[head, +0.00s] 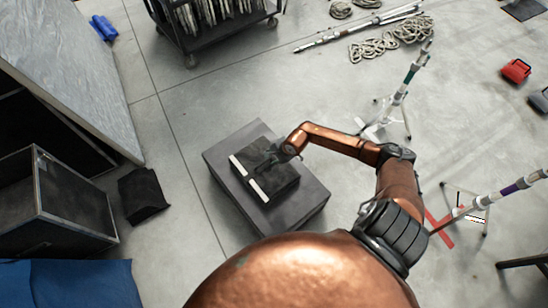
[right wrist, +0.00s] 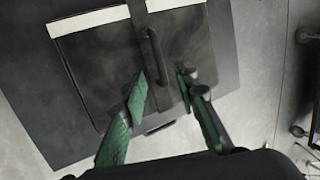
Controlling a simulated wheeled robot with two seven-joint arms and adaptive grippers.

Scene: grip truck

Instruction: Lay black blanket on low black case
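A black folded piece with two white strips, which looks like the black blanket (head: 275,182), lies flat on top of a low dark case (head: 309,209) in the middle of the head view. In the right wrist view the blanket (right wrist: 100,60) shows a dark handle or strap (right wrist: 154,48) down its middle, and the case (right wrist: 30,95) shows around it. My right gripper (head: 274,157) is over the blanket. In the right wrist view its green fingers (right wrist: 163,88) are apart, one on each side of the handle's near end. Whether they touch the blanket is unclear. My left gripper is out of view.
A black box-like thing (head: 143,195) stands on the floor at left, by an open dark crate (head: 72,205). A loaded cart (head: 215,25) is at the back. Light stands (head: 405,90) and coiled rope (head: 375,48) are at right. Floor left of the case is clear.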

